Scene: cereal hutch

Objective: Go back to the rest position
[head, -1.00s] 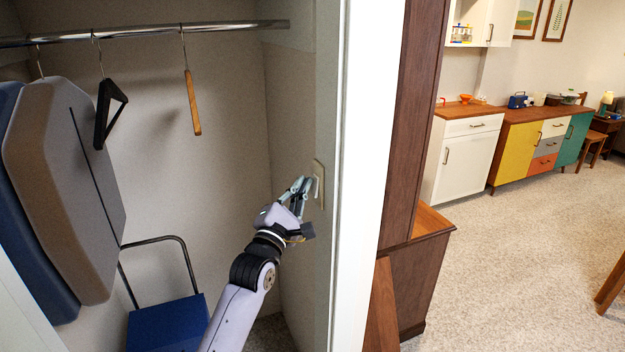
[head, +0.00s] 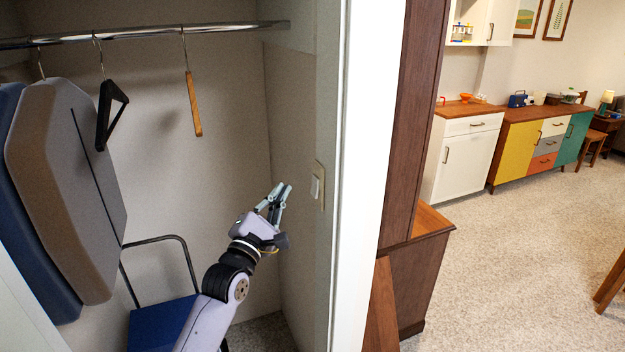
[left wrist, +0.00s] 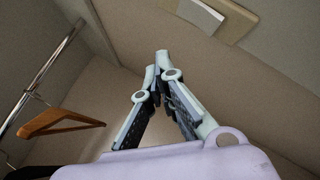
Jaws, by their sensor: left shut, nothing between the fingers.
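My left gripper (head: 279,194) is inside the closet, left of and a little below a light switch (head: 317,186) on the closet's right wall, apart from it. Its fingers point up and to the right, and it holds nothing. In the left wrist view the gripper (left wrist: 160,58) shows its fingertips close together with nothing between them. The switch plate (left wrist: 222,14) is at the top of that view, beyond the fingertips. My right gripper is in neither view.
A metal rail (head: 150,33) crosses the closet with a black hanger (head: 108,112) and a wooden hanger (head: 193,105). Large padded panels (head: 65,190) hang at left. A blue-seated chair (head: 160,322) stands below. The white door frame (head: 368,180) borders the closet; open floor (head: 510,260) lies right.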

